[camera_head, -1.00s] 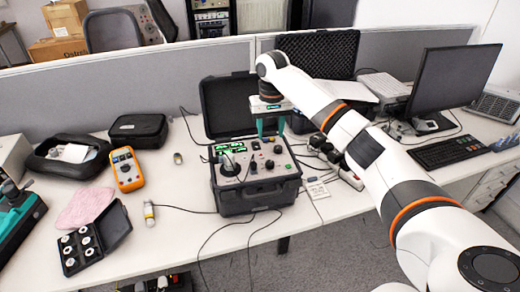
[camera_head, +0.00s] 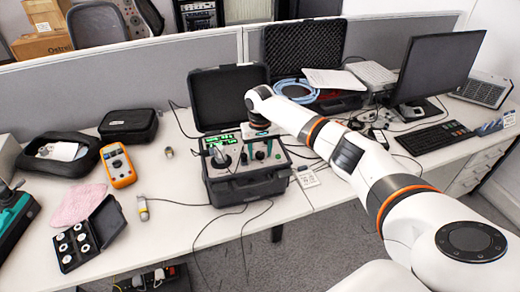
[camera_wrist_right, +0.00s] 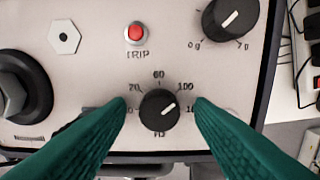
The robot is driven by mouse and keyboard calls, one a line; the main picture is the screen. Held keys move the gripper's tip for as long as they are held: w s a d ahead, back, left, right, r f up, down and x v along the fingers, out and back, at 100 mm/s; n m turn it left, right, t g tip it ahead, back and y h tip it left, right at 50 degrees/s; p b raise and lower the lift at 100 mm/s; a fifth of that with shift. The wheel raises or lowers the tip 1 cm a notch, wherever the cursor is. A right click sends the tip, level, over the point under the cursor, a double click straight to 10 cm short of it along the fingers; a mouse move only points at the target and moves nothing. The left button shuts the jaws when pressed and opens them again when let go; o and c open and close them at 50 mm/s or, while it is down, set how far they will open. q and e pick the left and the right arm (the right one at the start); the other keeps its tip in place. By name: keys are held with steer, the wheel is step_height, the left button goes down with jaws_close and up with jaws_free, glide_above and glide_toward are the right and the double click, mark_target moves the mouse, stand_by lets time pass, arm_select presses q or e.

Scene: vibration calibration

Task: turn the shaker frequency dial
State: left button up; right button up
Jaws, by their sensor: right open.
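The shaker controller is an open black case (camera_head: 250,188) with a pale panel and green displays, in the middle of the desk. In the right wrist view the frequency dial (camera_wrist_right: 159,111) is a small black knob with a white pointer. Numbers such as 60 and 100 ring it, and the pointer aims up and right. My right gripper (camera_head: 261,152) is over the panel with its teal fingers pointing down. In the wrist view its open fingers (camera_wrist_right: 158,125) stand either side of the dial, apparently apart from it. My left gripper is out of view.
A larger knob marked in g (camera_wrist_right: 230,18), a red TRIP button (camera_wrist_right: 135,33) and a black round fitting (camera_wrist_right: 20,86) are near the dial. An orange multimeter (camera_head: 118,166) and a black case of discs (camera_head: 90,236) lie left. A monitor (camera_head: 440,62) stands right.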

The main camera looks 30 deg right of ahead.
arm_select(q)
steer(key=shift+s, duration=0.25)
arm_select(e)
steer(key=shift+c, duration=1.2)
steer(key=c, duration=0.7)
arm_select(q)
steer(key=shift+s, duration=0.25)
arm_select(e)
steer(key=shift+c, duration=0.2)
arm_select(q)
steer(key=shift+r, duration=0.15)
